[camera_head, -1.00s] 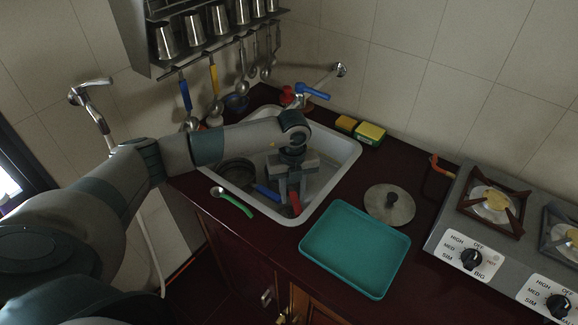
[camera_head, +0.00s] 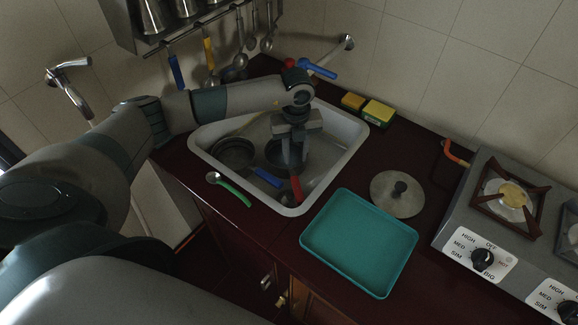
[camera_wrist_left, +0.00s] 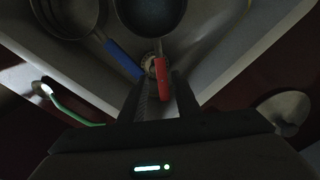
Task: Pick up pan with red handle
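The pan with the red handle (camera_head: 296,188) lies in the sink, its dark bowl partly hidden behind my gripper. In the left wrist view its bowl (camera_wrist_left: 150,16) is at the top and its red handle (camera_wrist_left: 162,80) points down toward my fingers. My left gripper (camera_head: 292,168) is over the sink, pointing down. In the left wrist view the left gripper (camera_wrist_left: 158,92) is open, with a finger on each side of the handle's end. I cannot tell how far above the handle the fingertips are. My right gripper is not in view.
A second pan (camera_head: 235,153) with a blue handle (camera_head: 268,177) lies close on the left in the sink (camera_head: 345,165). A green-handled spoon (camera_head: 232,190) rests by the rim. A teal tray (camera_head: 360,242), a lid (camera_head: 398,194) and a stove (camera_head: 490,225) are to the right.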

